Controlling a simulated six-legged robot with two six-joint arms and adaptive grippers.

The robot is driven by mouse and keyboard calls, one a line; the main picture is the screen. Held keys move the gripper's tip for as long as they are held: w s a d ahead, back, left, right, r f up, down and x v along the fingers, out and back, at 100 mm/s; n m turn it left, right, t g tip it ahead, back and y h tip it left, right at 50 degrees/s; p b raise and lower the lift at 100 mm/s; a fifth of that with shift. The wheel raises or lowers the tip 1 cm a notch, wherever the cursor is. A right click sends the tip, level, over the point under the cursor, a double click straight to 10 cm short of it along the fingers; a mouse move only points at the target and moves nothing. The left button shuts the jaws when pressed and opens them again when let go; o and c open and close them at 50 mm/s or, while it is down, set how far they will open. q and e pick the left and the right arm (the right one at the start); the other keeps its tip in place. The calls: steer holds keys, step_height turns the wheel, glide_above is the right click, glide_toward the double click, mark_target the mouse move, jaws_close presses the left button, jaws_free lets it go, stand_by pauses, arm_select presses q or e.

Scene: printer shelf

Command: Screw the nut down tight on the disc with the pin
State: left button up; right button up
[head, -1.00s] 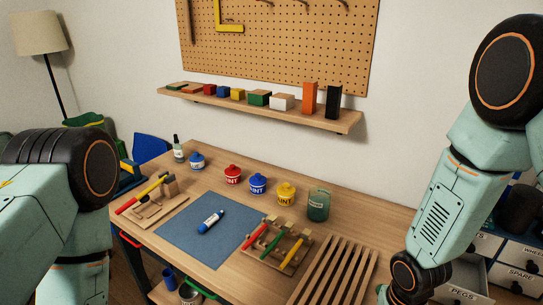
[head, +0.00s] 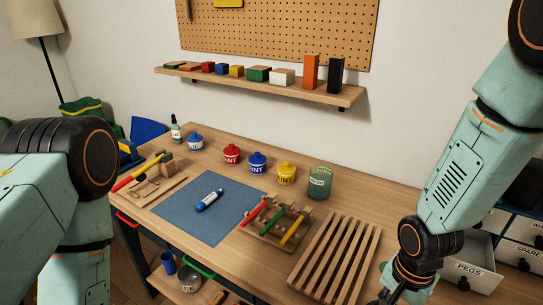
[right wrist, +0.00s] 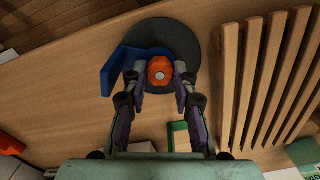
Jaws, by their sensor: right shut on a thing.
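An orange nut (right wrist: 160,70) sits over a dark round disc (right wrist: 186,38) in the right wrist view. The pale round end of the pin (right wrist: 159,75) shows in the middle of the nut. A blue angled piece (right wrist: 113,72) lies at the nut's left and behind it, over part of the disc. My right gripper (right wrist: 160,80) has one finger on each side of the nut and is shut on it. The gap between nut and disc cannot be judged from above. In the head view the nut and disc are out of sight, and my left gripper is out of frame.
A wooden slatted rack (right wrist: 250,90) stands just right of the disc and also shows in the head view (head: 335,250). The blue mat (head: 185,215), a peg holder (head: 262,237) and paint pots (head: 257,162) are further left. Drawers (head: 470,270) stand at the right.

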steer(key=m+b, duration=0.1)
steer(key=m, duration=0.3)
steer(key=shift+f+b, duration=0.1)
steer(key=shift+b, duration=0.25)
steer(key=m, duration=0.3)
steer(key=shift+m+b, duration=0.35)
steer(key=shift+m, duration=0.05)
steer(key=o, duration=0.6)
